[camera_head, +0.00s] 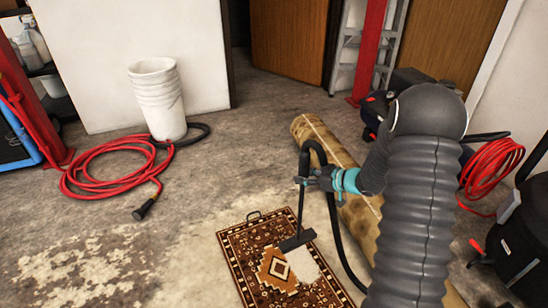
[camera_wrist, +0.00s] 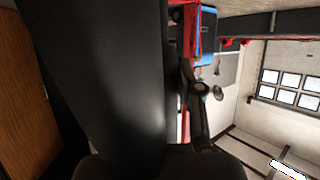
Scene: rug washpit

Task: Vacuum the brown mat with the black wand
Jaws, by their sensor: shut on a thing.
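The brown mat (camera_head: 240,253), patterned with a dark border and a pale diamond, lies flat on the floor at the lower middle of the head view. My gripper (camera_head: 308,181) is above the mat's far right side, shut on the black wand (camera_head: 301,205). The wand stands nearly upright, and its wide flat head (camera_head: 297,240) is over the mat's right part, seemingly resting on it. A pale patch (camera_head: 303,265) covers the mat just in front of the head. In the wrist view a large dark shape (camera_wrist: 120,80) fills the left half; I cannot tell what it is.
A black hose (camera_head: 335,235) runs from the wand's top down past the mat's right edge. A rolled tan rug (camera_head: 322,143) lies just behind. A red hose (camera_head: 95,180) and white buckets (camera_head: 157,100) are at left. Bare floor lies left of the mat.

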